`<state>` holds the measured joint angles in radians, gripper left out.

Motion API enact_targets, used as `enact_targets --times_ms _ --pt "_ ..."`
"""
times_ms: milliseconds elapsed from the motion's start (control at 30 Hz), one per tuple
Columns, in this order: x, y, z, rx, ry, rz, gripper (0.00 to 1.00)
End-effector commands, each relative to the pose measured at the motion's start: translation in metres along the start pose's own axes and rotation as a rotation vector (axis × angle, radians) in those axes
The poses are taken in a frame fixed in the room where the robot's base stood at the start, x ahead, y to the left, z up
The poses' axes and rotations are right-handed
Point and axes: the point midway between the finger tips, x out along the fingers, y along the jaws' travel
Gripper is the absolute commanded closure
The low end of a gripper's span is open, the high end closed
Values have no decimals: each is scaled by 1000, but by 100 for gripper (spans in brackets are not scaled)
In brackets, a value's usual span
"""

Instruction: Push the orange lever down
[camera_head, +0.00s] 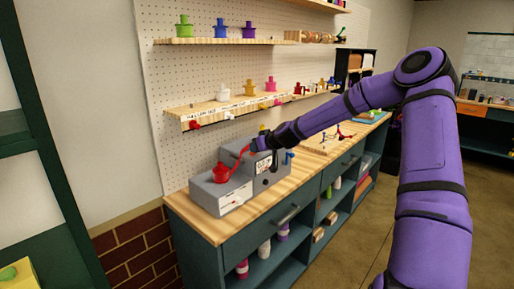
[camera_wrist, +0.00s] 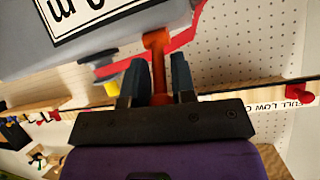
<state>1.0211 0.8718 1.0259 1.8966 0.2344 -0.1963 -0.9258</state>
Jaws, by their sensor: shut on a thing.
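The orange lever (camera_wrist: 156,42) shows in the wrist view, with its shaft running down between my two dark fingers. My gripper (camera_wrist: 159,72) is shut on this shaft, one finger on each side. In the head view my gripper (camera_head: 256,144) is at the top of a grey machine (camera_head: 222,198) on the workbench. The lever cannot be made out there; it is small and covered by my gripper. A red curved arm (camera_head: 241,156) of the machine runs beside my gripper, and a red knob-like piece (camera_head: 221,173) sits on the machine's lower left part.
The wooden workbench (camera_head: 195,223) carries the machine. A pegboard wall (camera_head: 185,75) stands behind it, with a lower shelf (camera_head: 205,107) and an upper shelf (camera_head: 210,41) holding coloured pieces. The lower shelf is close above my gripper. Open floor (camera_head: 340,250) lies in front.

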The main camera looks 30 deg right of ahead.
Motion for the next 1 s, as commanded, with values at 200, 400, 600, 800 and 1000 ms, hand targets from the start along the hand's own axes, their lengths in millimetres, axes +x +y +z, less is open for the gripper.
enact_targets --times_ms 200,400,600,800,1000 --pt "0 1 2 2 11 -2 100" --pt "0 1 2 2 11 -2 100" --pt "0 1 3 3 10 -3 62" --pt "0 0 2 2 11 -3 55" --pt "-5 1 2 2 11 -2 55"
